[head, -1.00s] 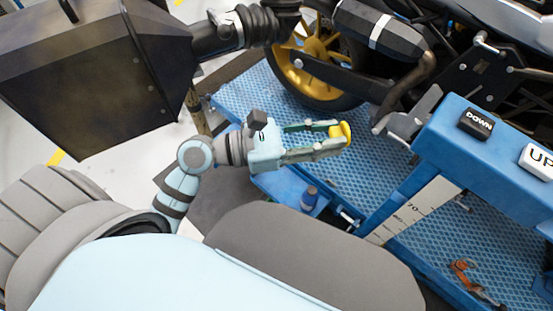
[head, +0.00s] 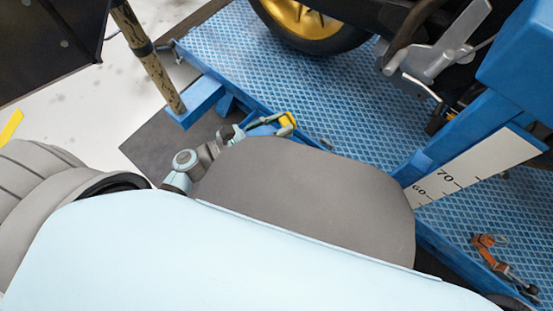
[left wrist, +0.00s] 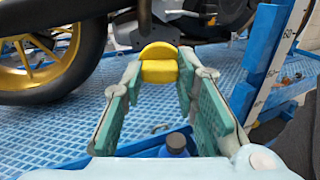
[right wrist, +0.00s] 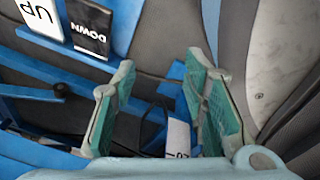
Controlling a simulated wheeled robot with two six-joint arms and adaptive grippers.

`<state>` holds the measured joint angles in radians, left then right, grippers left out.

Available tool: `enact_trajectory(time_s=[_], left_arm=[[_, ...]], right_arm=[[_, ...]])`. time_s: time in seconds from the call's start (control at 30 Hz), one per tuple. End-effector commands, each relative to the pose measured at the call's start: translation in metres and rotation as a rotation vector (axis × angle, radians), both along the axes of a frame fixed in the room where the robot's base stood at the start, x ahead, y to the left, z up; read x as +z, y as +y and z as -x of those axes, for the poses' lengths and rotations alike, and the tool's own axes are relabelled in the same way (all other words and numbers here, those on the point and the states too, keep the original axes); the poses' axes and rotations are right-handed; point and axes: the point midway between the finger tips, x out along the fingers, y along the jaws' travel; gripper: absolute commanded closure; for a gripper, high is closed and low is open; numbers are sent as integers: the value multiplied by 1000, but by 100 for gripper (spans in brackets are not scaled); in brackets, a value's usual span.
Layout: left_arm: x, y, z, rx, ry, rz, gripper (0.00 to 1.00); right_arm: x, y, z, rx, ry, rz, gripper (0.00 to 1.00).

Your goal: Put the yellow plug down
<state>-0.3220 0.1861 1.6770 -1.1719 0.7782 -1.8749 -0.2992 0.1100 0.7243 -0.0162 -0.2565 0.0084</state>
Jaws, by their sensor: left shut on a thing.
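The yellow plug (head: 288,119) shows in the head view at the tips of my left gripper (head: 281,124), above the near edge of the blue lift platform. In the left wrist view the yellow plug (left wrist: 159,70) sits between the fingertips of my left gripper (left wrist: 160,76), which is shut on it. The plug appears held above the platform, with no clear contact below it. My right gripper (right wrist: 157,78) shows only in the right wrist view, with its fingers apart and nothing between them. My own body hides much of the left arm in the head view.
The blue textured platform (head: 345,95) has clear room. A motorcycle wheel with gold spokes (head: 298,18) stands at its back.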

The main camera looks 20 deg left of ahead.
Motion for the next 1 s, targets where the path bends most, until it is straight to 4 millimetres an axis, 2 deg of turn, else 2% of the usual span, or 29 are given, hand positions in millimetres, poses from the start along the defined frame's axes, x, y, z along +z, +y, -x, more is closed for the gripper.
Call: enact_trajectory(time_s=[0.07, 0.17, 0.3, 0.4, 0.5, 0.6, 0.8, 1.0], left_arm=[[-9, -1, -1, 3, -1, 0, 100], [-36, -1, -1, 2, -1, 2, 100], [-95, -2, -1, 1, 0, 1, 100], [-127, -2, -2, 0, -2, 2, 100], [-146, -2, -1, -1, -3, 1, 100], [-157, -2, -1, -1, -4, 1, 100], [-174, -2, -1, -1, -3, 0, 100], [-197, -2, -1, -2, -4, 0, 100]], right_arm=[[-3, 2, -7, -4, -13, -4, 60], [-12, 10, -29, -21, -54, -21, 60], [-24, 30, -76, -65, -146, -67, 60], [-9, 37, -103, -57, -154, -79, 60], [16, 40, -115, -30, -131, -72, 60], [37, 42, -119, -13, -115, -69, 60], [64, 45, -122, 7, -99, -63, 60], [102, 49, -116, 34, -76, -57, 60]])
